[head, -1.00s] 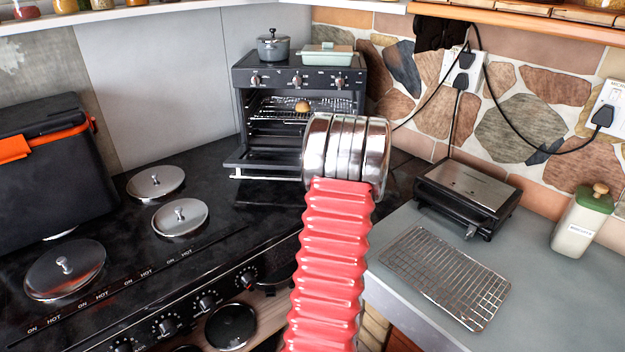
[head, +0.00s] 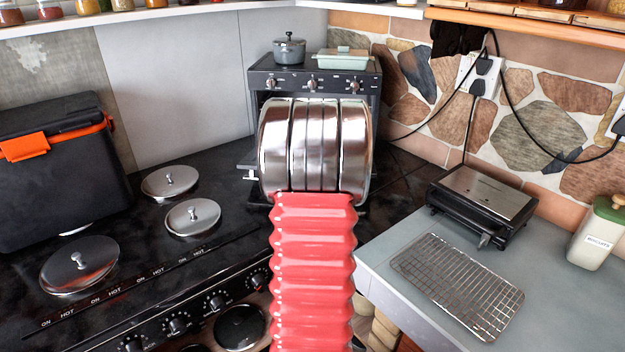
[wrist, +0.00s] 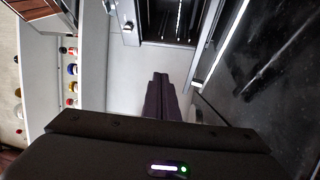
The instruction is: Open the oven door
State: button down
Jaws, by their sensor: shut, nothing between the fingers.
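The small black oven (head: 312,84) stands at the back of the black stove top, its knob panel showing above my arm. My arm's red sleeve and shiny metal rings hide most of its front. Its door (head: 246,168) is lowered open; only the left end shows in the head view. In the wrist view the open door is a slanted panel (wrist: 219,45) right of the dark oven cavity (wrist: 170,22). My gripper (wrist: 160,78) is shut and empty, pointing toward the oven, apart from the door in that view. The head view hides the gripper.
A grey pot (head: 289,50) and a green dish (head: 343,59) stand on the oven. Lidded burners (head: 193,216) lie left. A grill (head: 484,196) and wire rack (head: 459,284) occupy the right counter. A black box (head: 62,170) stands far left.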

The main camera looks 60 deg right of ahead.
jog(key=w+a+r+m+g+y, duration=0.1)
jog(key=w+a+r+m+y, duration=0.2)
jog(key=w+a, duration=0.8)
jog(key=a+m+g+y, duration=0.2)
jog(key=a+g+y, duration=0.15)
jog(key=a, duration=1.25)
jog(key=s+a+m+g+y, duration=0.1)
jog(key=s+a+y, duration=0.1)
jog(key=s+a, duration=0.3)
jog(key=s+a+m+g+y, duration=0.1)
jog(key=s+a, duration=0.5)
jog(key=a, duration=0.6)
jog(key=s+a+m+g+y, duration=0.1)
jog(key=s+a+g+y, duration=0.1)
jog(key=s+a, duration=0.4)
jog(key=a+y, duration=0.1)
jog(key=a, duration=0.2)
jog(key=shift+s+a+f+m, duration=0.2)
jog(key=shift+s+f+m, duration=0.05)
jog(key=shift+f+m, duration=0.15)
jog(key=shift+d+y, duration=0.1)
jog(key=shift+y, duration=0.15)
